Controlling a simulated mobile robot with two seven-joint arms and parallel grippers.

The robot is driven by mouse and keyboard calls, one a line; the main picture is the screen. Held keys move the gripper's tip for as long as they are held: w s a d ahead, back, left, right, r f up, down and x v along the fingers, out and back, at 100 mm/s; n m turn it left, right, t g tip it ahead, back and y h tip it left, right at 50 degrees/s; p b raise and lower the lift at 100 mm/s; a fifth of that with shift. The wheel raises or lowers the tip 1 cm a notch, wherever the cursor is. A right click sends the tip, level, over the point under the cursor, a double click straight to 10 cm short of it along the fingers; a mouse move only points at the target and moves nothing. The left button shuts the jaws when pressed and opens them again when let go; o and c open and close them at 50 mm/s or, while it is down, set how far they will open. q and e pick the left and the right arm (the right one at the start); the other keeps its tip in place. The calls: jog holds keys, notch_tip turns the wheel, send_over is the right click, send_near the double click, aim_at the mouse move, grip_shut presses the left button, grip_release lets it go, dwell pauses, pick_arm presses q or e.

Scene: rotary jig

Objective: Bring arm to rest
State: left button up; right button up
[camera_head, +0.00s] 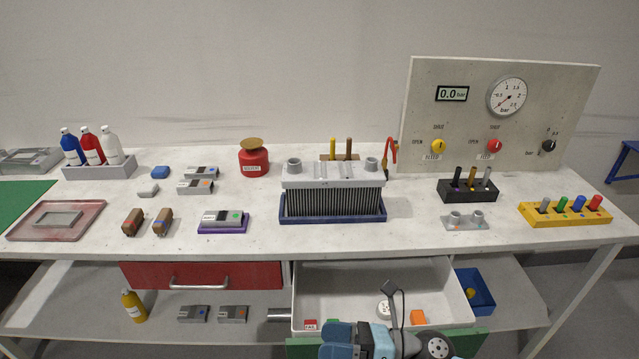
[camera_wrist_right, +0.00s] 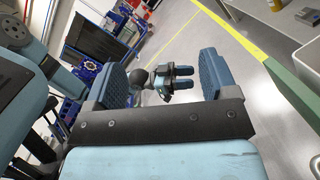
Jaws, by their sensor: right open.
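My right gripper (camera_wrist_right: 163,82) is open, with its two dark blue finger pads wide apart and nothing held between them in the right wrist view. In the head view, blue and grey parts of my right arm and gripper (camera_head: 358,341) show at the bottom edge, in front of the open white drawer (camera_head: 455,290). They are apart from the things on the bench. Beyond the finger gap in the right wrist view is a small blue and grey part that looks like my left gripper (camera_wrist_right: 175,82); its jaw state is unclear. No left arm shows in the head view.
The bench (camera_head: 350,236) carries a finned block in a blue tray (camera_head: 333,215), a red pot (camera_head: 254,162), a gauge panel (camera_head: 470,125) and a yellow rack (camera_head: 565,213). The white drawer and its green front (camera_head: 470,343) stick out near my arm. Open floor shows in the wrist view.

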jog(key=w+d+f+m+t+h+b, duration=0.1)
jog(key=d+f+m+t+h, duration=0.25)
jog(key=m+t, duration=0.65)
jog(key=w+d+f+m+t+h+b, duration=0.1)
jog(key=d+f+m+t+h+b, duration=0.25)
jog(key=m, duration=1.25)
jog(key=s+d+f+m+g+h, duration=0.2)
jog(key=s+d+f+m+h, duration=0.25)
jog(key=f+m, duration=0.35)
jog(key=s+d+f+m+g+h, duration=0.3)
jog(key=s+d+f+m+h, duration=0.15)
jog(key=f+m, duration=0.3)
pick_arm(q)
notch_tip(320, 180, up, 12)
jog(key=s+p, duration=0.1)
jog(key=p, duration=1.8)
jog(key=shift+a+f+p, duration=0.2)
jog(key=shift+a+p, duration=0.2)
pick_arm(e)
notch_tip(320, 180, up, 16)
jog(key=s+d, duration=0.1)
jog(key=s, duration=0.1)
jog(key=shift+d+f+y, duration=0.2)
jog(key=shift+y, duration=0.2)
pick_arm(q)
jog(key=shift+d+r, duration=0.1)
jog(key=shift+r, duration=0.05)
pick_arm(e)
jog(key=shift+m, duration=0.25)
